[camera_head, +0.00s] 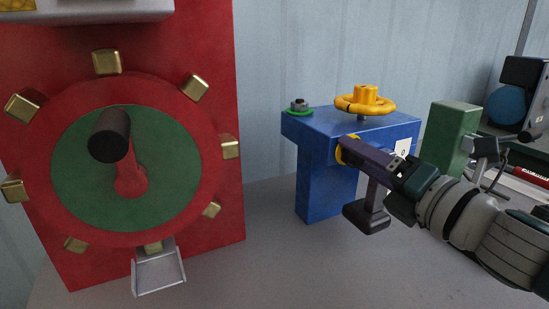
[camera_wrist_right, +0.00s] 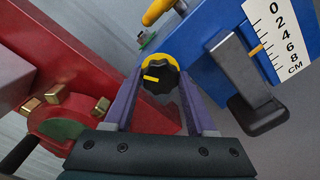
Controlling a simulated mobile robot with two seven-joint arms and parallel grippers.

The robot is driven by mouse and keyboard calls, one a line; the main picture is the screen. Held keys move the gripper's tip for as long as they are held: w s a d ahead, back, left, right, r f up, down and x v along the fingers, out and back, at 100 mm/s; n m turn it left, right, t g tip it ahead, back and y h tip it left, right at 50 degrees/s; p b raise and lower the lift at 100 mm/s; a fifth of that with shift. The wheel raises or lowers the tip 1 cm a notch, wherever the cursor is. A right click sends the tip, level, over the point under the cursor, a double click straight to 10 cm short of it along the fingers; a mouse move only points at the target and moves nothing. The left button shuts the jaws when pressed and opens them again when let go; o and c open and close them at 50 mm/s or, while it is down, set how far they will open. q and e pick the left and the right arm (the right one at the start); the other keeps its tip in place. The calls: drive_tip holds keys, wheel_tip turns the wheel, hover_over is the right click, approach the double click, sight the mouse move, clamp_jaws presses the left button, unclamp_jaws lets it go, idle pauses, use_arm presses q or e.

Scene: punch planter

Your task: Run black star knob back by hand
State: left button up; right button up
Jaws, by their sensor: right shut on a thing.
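The black star knob (camera_wrist_right: 160,79) has a yellow ring and a yellow mark on its face. It sits on the side of the blue stand (camera_head: 318,190). In the head view my right gripper (camera_head: 347,150) reaches it from the right and covers most of it; a yellow edge shows at the fingertips. In the right wrist view the purple fingers of my right gripper (camera_wrist_right: 160,88) are on both sides of the knob, shut on it. The blue stand also shows in the wrist view (camera_wrist_right: 213,62). My left gripper is not in view.
A yellow handwheel (camera_head: 365,100) and a green-based button (camera_head: 299,106) top the stand. A black L-shaped foot (camera_wrist_right: 247,88) hangs beside a centimetre scale (camera_wrist_right: 283,40). The red wheel (camera_head: 128,90) with brass blocks stands left. A green block (camera_head: 453,135) stands right.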

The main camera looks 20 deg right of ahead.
drive_tip(key=n+b, duration=0.1)
drive_tip(key=n, duration=0.3)
drive_tip(key=shift+n, duration=0.3)
idle(0.5)
drive_tip(key=o, duration=1.4)
drive_tip(key=shift+s, duration=0.1)
drive_tip(key=shift+s+d+b, duration=0.2)
drive_tip(key=shift+s+b, duration=0.2)
drive_tip(key=shift+s, duration=2.05)
drive_tip(key=shift+s+d+b, duration=0.2)
drive_tip(key=shift+s+b, duration=0.15)
drive_tip(key=shift+s, duration=2.1)
